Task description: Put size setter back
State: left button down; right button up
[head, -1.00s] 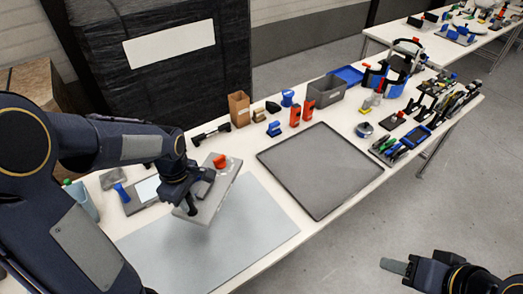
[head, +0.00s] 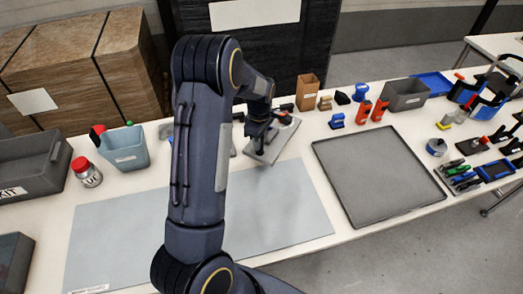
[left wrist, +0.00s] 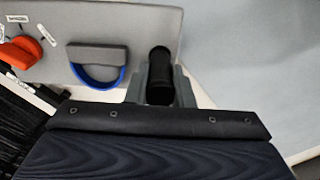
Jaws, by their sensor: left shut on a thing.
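The size setter appears to be the grey plate (head: 286,136) with a red part (head: 283,118), at the back edge of the grey-blue mat in the head view. The left wrist view shows the plate (left wrist: 135,18) with a red knob (left wrist: 20,52), a grey block with a blue arc (left wrist: 97,72) and a black upright handle (left wrist: 160,70). My left gripper (head: 260,133) is shut on that handle, its fingers (left wrist: 160,90) around it. My arm hides part of the mat. I cannot tell whether the plate touches the table. My right gripper is out of view.
The grey-blue mat (head: 115,235) is bare. A dark grey tray (head: 375,175) lies empty to its right. Behind stand a cardboard box (head: 307,92), orange-red pieces (head: 379,110) and a grey bin (head: 405,95). A blue bin (head: 125,150) and red-lidded jar (head: 87,172) stand left.

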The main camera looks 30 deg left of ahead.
pick_arm(q)
jog(key=shift+w+a+f, duration=0.1)
jog(key=shift+w+f, duration=0.3)
jog(key=shift+f, duration=0.05)
jog(key=shift+w+a+f+b, duration=0.15)
jog(key=shift+f+b, duration=0.45)
jog(key=shift+f, duration=0.3)
jog(key=shift+w+d+f+b, duration=0.1)
jog(key=shift+w+f+b, duration=0.05)
jog(key=shift+f+b, duration=0.6)
jog(key=shift+f, duration=0.15)
jog(key=shift+f, duration=0.35)
jog(key=c, duration=1.3)
grip_release()
jog(key=shift+o, duration=0.2)
